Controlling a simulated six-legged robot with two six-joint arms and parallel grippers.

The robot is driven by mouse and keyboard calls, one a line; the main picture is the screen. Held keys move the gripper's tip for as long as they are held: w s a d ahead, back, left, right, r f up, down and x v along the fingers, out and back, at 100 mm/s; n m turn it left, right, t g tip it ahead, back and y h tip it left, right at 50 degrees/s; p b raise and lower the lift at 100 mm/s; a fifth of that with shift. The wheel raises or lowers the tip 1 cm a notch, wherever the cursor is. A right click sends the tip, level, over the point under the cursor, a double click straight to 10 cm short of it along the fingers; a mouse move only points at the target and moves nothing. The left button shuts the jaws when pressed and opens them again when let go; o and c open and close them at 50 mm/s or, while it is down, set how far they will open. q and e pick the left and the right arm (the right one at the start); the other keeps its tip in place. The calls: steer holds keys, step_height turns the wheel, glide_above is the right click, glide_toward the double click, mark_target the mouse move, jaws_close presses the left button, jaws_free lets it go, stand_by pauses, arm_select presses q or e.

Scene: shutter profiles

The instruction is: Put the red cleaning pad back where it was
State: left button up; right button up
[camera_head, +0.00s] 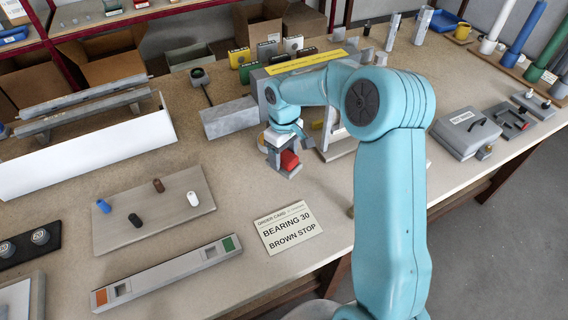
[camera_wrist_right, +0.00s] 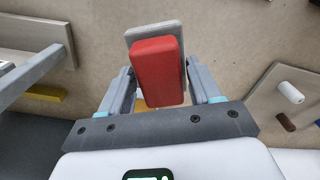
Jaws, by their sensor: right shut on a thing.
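The red cleaning pad (camera_head: 289,161) is at my right gripper (camera_head: 282,155), near the middle of the bench. In the right wrist view the red pad (camera_wrist_right: 157,72) sits between the two grey fingers of my right gripper (camera_wrist_right: 160,75), with a grey plate (camera_wrist_right: 150,32) behind it. The gripper is shut on the pad. I cannot tell whether the pad touches the bench top. My left gripper is not in view.
An order card (camera_head: 288,228) reading "BEARING 30 BROWN STOP" lies in front. A board with small pegs (camera_head: 165,225) and a long grey bar (camera_head: 165,275) lie left. A grey block (camera_head: 228,117) and a yellow-topped housing (camera_head: 305,64) stand behind. Bare bench surrounds the card.

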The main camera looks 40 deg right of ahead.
mark_target(282, 166)
steer(key=shift+w+f, duration=0.15)
steer(key=shift+f, duration=0.3)
step_height(282, 166, down, 3)
steer(key=shift+a+f, duration=0.15)
steer(key=shift+f, duration=0.05)
steer(key=shift+d+f, duration=0.2)
steer(key=shift+f, duration=0.15)
steer(key=shift+a, duration=0.1)
steer(key=shift+a, duration=0.1)
steer(key=shift+f, duration=0.1)
steer(key=o, duration=0.7)
steer(key=shift+o, duration=1.2)
